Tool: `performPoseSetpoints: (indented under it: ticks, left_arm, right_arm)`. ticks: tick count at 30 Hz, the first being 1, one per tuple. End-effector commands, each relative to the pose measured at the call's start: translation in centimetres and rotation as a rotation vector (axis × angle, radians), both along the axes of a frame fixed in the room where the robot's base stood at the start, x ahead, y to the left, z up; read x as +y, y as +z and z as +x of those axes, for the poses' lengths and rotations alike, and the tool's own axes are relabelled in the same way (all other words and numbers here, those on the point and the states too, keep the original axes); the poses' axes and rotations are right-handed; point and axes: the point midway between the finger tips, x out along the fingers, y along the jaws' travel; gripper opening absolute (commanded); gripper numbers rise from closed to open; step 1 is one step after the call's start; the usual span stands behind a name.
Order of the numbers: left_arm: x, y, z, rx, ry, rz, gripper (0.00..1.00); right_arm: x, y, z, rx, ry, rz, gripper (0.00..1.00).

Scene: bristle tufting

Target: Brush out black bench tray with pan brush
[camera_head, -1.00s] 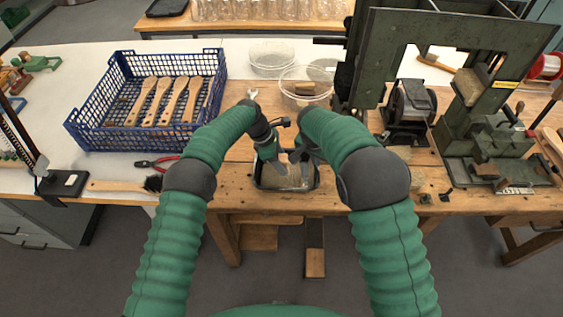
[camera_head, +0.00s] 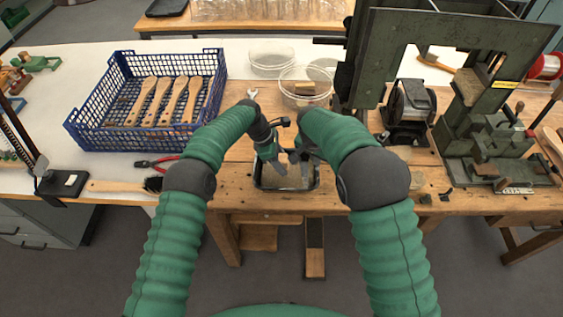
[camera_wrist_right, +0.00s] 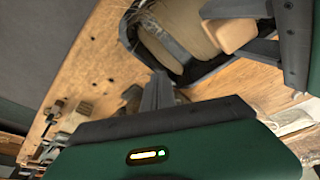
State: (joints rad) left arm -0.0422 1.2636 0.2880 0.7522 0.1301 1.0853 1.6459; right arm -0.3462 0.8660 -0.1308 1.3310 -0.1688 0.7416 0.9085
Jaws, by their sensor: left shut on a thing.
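The black bench tray (camera_head: 257,184) stands on the wooden bench, in front of me. Its dark rim also shows in the right wrist view (camera_wrist_right: 130,32), with pale material inside. My left gripper (camera_head: 270,153) is over the tray's left part. In the right wrist view its dark fingers (camera_wrist_right: 240,28) are shut on a pale wooden block, seemingly the pan brush (camera_wrist_right: 226,32); its bristles are not clear. My right gripper (camera_head: 295,156) is at the tray's far right. In its wrist view a dark finger (camera_wrist_right: 158,92) reaches the tray rim; its opening is unclear.
A blue crate (camera_head: 100,143) with wooden brush handles stands at left. Red pliers (camera_head: 158,162) and a black-bristled brush (camera_head: 118,186) lie in front of it. Clear bowls (camera_head: 304,88) stand behind the tray. A green machine (camera_head: 375,60) stands at right.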

Motion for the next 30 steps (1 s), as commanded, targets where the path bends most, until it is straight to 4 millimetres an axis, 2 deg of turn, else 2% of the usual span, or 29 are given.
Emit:
performPoseSetpoints:
  ticks: [13, 30]
  left_arm:
    - [0.0, 0.0, 0.0, 0.0, 0.0, 0.0, 0.14]
    - [0.0, 0.0, 0.0, 0.0, 0.0, 0.0, 0.14]
  right_arm:
    - [0.0, 0.0, 0.0, 0.0, 0.0, 0.0, 0.0]
    - [0.0, -1.2, 0.0, 0.0, 0.0, 0.0, 0.0]
